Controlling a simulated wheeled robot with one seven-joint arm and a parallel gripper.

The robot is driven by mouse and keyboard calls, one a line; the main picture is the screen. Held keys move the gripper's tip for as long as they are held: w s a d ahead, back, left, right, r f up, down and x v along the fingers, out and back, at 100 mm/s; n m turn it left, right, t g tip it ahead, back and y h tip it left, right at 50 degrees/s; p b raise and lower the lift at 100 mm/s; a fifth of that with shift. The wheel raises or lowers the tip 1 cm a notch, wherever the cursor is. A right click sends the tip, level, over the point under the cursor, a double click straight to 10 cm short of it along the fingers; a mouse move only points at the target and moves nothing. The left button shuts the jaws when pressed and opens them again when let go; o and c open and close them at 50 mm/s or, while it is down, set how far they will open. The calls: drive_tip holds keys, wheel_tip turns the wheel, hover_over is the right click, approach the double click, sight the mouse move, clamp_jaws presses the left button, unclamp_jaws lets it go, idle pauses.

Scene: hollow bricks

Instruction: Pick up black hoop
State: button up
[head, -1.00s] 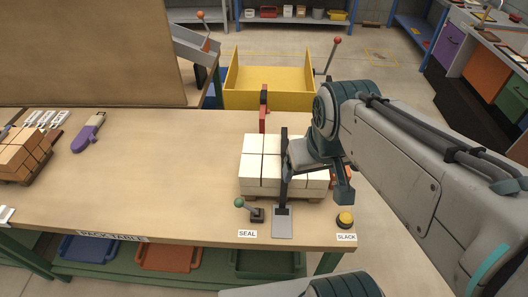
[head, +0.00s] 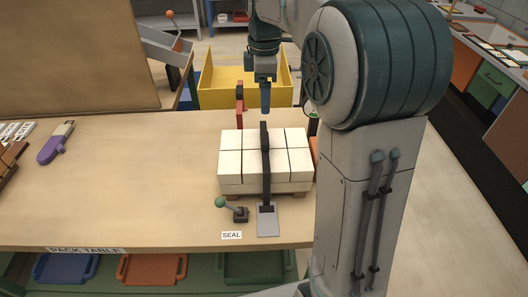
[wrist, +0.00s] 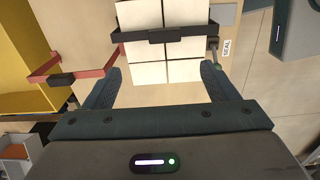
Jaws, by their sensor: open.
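The black hoop (head: 266,170) is a dark band running front to back across the top of a stack of white hollow bricks (head: 235,165) on the table. Its front end comes down by a grey plate (head: 268,222). In the wrist view the hoop (wrist: 165,35) crosses the white bricks (wrist: 150,73), with a raised block at its middle. My gripper (head: 265,108) points down above the far end of the hoop. In the wrist view my gripper (wrist: 160,82) is open and empty, its fingers apart and the hoop ahead of them, not between them.
A red hoop (head: 240,100) stands behind the stack, near the yellow bin (head: 225,88). A green-knobbed lever (head: 222,203) stands by the SEAL label at front. A purple tool (head: 52,148) lies far left. The table's middle left is clear.

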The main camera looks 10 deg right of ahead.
hover_over(265, 138)
drive_tip(key=f, duration=0.8)
drive_tip(key=shift+w, duration=0.4)
drive_tip(key=f, duration=0.1)
drive_tip(key=f+p, duration=0.1)
drive_tip(key=f, duration=0.2)
drive_tip(key=shift+s+f, duration=0.3)
drive_tip(key=shift+s, duration=0.1)
drive_tip(key=shift+f, duration=0.45)
drive_tip(key=shift+c, duration=0.3)
drive_tip(key=c, duration=1.3)
drive_tip(key=shift+r, duration=0.1)
